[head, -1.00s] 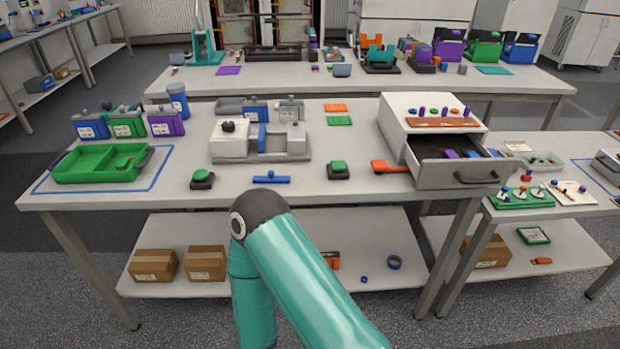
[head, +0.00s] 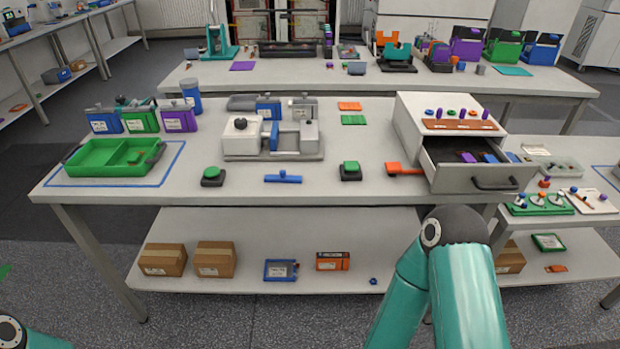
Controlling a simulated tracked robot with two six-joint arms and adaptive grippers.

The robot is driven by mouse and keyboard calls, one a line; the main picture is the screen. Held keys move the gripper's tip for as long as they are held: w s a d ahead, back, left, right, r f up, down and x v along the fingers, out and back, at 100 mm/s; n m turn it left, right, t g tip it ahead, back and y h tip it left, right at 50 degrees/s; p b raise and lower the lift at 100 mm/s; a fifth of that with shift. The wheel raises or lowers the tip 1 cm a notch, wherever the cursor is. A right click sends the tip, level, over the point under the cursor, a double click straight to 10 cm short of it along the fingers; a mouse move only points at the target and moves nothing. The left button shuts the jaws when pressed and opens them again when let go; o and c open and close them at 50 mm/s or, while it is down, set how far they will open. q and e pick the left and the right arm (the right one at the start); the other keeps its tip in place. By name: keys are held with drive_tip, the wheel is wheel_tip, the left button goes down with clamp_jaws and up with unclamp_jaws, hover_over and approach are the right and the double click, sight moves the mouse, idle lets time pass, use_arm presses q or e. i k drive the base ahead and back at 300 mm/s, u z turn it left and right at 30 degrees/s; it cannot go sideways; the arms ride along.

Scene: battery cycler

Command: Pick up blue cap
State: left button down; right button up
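No blue part can be singled out with certainty as the blue cap. A very small blue piece (head: 373,281) lies on the lower shelf of the near table. A row of small coloured knobs or caps, one of them blue (head: 439,113), stands on the white drawer cabinet (head: 408,112). The cabinet's drawer (head: 470,180) is open and holds several blue and purple pieces, too small to tell apart. Neither gripper is in view; only teal links of my arms show at the bottom right and bottom left corner.
The near table holds a green tray (head: 88,171), a white and grey fixture (head: 242,140), a blue bar-shaped piece (head: 283,178) and two black-based green buttons (head: 212,174). Cardboard boxes (head: 214,260) and a blue-framed item (head: 281,270) are on the lower shelf. The front tabletop strip is mostly clear.

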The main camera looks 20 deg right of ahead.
sight(282, 177)
drive_tip(key=z, duration=0.1)
drive_tip(key=i, duration=1)
drive_tip(key=u, duration=0.1)
